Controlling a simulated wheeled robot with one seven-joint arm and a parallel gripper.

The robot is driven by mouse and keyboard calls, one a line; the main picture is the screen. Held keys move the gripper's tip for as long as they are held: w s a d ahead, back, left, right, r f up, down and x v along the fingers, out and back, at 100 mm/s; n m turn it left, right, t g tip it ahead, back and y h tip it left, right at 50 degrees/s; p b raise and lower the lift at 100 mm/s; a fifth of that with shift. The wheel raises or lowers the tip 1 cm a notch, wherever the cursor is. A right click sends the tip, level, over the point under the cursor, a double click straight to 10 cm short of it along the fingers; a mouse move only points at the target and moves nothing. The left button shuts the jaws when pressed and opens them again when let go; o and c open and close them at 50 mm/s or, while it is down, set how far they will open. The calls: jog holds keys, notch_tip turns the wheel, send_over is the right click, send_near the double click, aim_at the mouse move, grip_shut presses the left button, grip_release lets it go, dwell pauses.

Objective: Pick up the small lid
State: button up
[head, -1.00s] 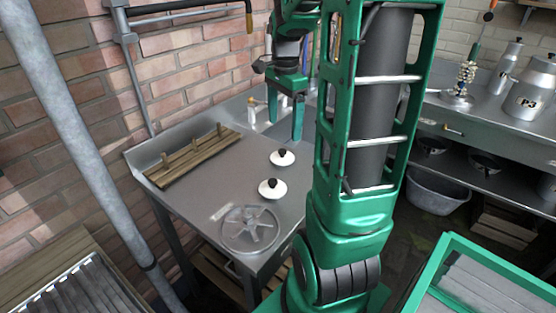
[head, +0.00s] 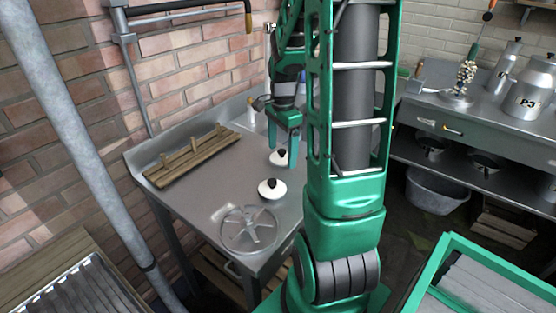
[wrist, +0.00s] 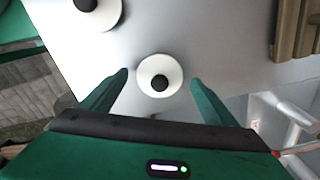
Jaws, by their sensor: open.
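Two white round lids with black knobs lie on the steel worktop (head: 205,195). The farther one, which looks smaller, is the small lid (head: 276,161); my gripper partly hides it in the head view. The nearer, larger lid (head: 265,193) lies in front of it. My gripper (head: 283,154) is open and points down at the small lid. In the wrist view the small lid (wrist: 146,70) appears between the two spread fingers, with clear gaps on both sides. The larger lid (wrist: 108,22) is cut off at the top left there.
A slatted wooden rack (head: 190,160) lies along the wall side of the worktop, also in the wrist view (wrist: 297,30). A spoked metal wheel (head: 249,231) lies near the front edge. The worktop between rack and lids is clear.

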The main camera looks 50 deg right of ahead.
jog(key=shift+f, duration=0.3)
jog(key=c, duration=1.1)
jog(key=shift+r, duration=0.1)
jog(key=shift+c, duration=0.2)
